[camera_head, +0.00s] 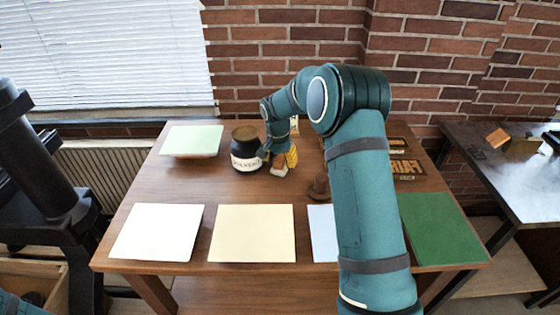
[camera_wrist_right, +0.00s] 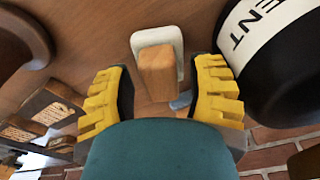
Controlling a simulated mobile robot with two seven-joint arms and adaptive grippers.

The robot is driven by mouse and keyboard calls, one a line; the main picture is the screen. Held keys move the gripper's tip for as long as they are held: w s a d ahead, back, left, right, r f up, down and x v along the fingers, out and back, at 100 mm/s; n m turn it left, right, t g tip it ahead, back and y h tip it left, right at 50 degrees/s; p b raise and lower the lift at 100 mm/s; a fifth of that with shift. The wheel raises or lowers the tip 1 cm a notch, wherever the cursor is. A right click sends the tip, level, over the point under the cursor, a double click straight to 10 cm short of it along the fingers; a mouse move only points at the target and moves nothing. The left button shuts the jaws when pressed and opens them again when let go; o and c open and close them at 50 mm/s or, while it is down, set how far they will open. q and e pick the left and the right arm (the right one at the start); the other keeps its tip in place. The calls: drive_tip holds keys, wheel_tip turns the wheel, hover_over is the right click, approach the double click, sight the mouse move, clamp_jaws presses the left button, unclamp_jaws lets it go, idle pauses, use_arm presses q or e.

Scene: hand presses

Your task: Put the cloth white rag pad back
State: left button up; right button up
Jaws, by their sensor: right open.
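The white rag pad (camera_head: 278,170) stands on the wooden table just right of the dark solvent jar (camera_head: 246,150). In the right wrist view the white pad (camera_wrist_right: 148,38) has a wooden block handle (camera_wrist_right: 157,72) pointing toward the camera. My right gripper (camera_head: 282,160) reaches down over it. In the wrist view its yellow fingers (camera_wrist_right: 162,78) are spread on either side of the handle, with gaps on both sides. My left gripper is out of view.
White (camera_head: 158,233), cream (camera_head: 252,234), blue (camera_head: 322,232) and green (camera_head: 442,228) sheets lie along the front. A pale green stack (camera_head: 192,140) sits back left. A brown knobbed object (camera_head: 320,187) and wooden type blocks (camera_head: 404,168) are to the right.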

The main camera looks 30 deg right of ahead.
sight(278, 161)
wheel_tip(278, 161, up, 11)
drive_tip(key=a+p, duration=0.1)
drive_tip(key=p, duration=0.1)
drive_tip(key=shift+s+r, duration=0.15)
drive_tip(key=shift+s, duration=0.3)
drive_tip(key=shift+a, duration=0.1)
